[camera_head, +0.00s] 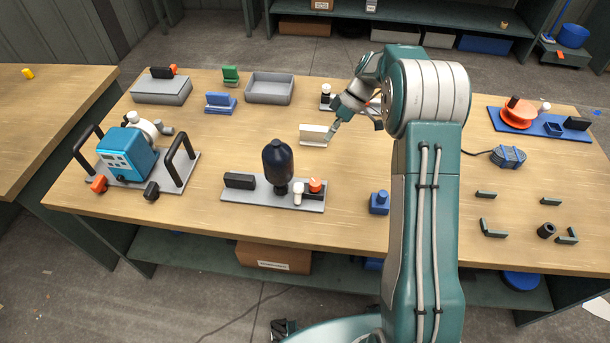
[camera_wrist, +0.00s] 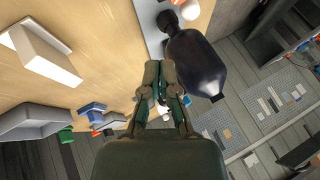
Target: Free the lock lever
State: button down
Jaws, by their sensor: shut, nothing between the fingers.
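No part is marked clearly enough for me to tell which one is the lock lever. A blue pump unit (camera_head: 127,153) stands at the left on a grey plate, with black handles, an orange knob (camera_head: 98,184) and a black knob (camera_head: 151,190). A dark bottle (camera_head: 278,160) stands on another grey plate (camera_head: 255,197) with a white knob (camera_head: 298,192) and an orange-topped part (camera_head: 315,186). The bottle also shows in the wrist view (camera_wrist: 196,66). My gripper (camera_head: 332,133) is shut and empty, beside the white block in the head view; its fingers (camera_wrist: 160,70) also show in the wrist view.
The white block (camera_head: 313,136) lies mid-table. Behind are a grey tray (camera_head: 270,89), a blue holder (camera_head: 220,103), a green holder (camera_head: 231,76) and a grey box (camera_head: 161,91). A small blue block (camera_head: 379,203) sits near the front edge. An orange reel (camera_head: 518,114) stands at the right.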

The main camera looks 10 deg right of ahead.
aim_at(305, 184)
jog(key=f, duration=0.1)
jog(key=w+f, duration=0.1)
jog(key=f, duration=0.1)
jog(key=shift+w+d+f+n+y, duration=0.1)
jog(key=shift+d+f+n+y, duration=0.05)
jog(key=shift+n+y, duration=0.2)
jog(key=x, duration=1)
jog(key=shift+s+f, duration=0.1)
jog(key=shift+s, duration=0.15)
jog(key=s, duration=0.1)
jog(key=a, duration=0.1)
jog(key=s+r, duration=0.1)
jog(key=shift+s+a, duration=0.25)
jog(key=shift+s, duration=0.1)
jog(key=shift+s+a, duration=0.15)
jog(key=shift+s, duration=0.15)
